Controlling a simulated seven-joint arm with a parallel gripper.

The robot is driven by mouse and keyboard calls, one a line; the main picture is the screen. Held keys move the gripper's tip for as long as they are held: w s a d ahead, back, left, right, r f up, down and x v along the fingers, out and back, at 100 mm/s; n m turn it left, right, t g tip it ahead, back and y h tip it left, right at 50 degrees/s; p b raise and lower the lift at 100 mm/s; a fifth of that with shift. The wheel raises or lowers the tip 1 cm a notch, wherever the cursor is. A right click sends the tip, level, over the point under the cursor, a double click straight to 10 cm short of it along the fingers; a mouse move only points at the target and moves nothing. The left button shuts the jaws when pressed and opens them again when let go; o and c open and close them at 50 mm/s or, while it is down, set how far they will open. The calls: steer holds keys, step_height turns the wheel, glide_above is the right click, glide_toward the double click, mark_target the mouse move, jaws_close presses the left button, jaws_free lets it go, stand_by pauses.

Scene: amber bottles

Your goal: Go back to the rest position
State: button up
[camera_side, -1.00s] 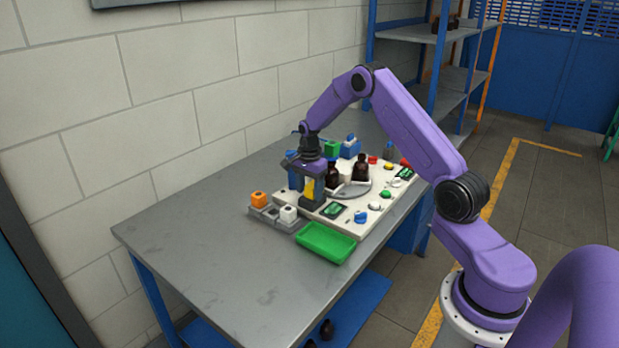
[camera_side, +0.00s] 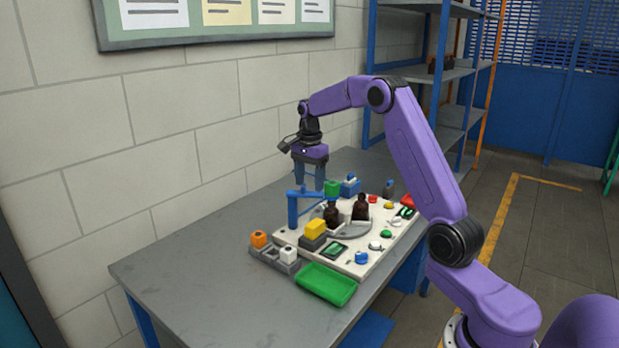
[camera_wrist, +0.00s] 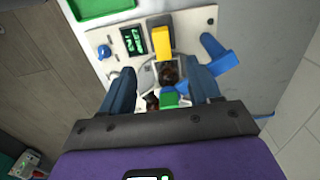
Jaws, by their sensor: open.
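My gripper (camera_side: 311,182) is raised above the work board in the side view, with its fingers pointing down. It is open and empty. In the wrist view its two blue fingers (camera_wrist: 163,92) are spread apart, with the board below and between them. A bottle top (camera_wrist: 168,73) shows between the fingers in the wrist view.
A blue post (camera_side: 292,208) stands at the board's left edge, close below my gripper. The table (camera_side: 190,270) is bare at left; a wall stands behind.

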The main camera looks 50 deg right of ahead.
steer(key=shift+r, duration=0.35)
steer(key=s+a+r+n, duration=0.1)
steer(key=s+a+n, duration=0.6)
steer(key=a, duration=0.5)
steer(key=s+a+r+n, duration=0.2)
steer(key=s+a+n, duration=0.55)
steer(key=a, duration=0.35)
steer(key=s+a+f+n, duration=0.1)
steer(key=s+n, duration=0.7)
steer(key=s, duration=0.4)
steer(key=s+a+f+n, duration=0.1)
steer(key=s+f+n, duration=0.1)
steer(key=s+n, duration=0.6)
steer(key=s, duration=0.3)
steer(key=shift+s, duration=0.35)
steer(key=shift+a, duration=0.1)
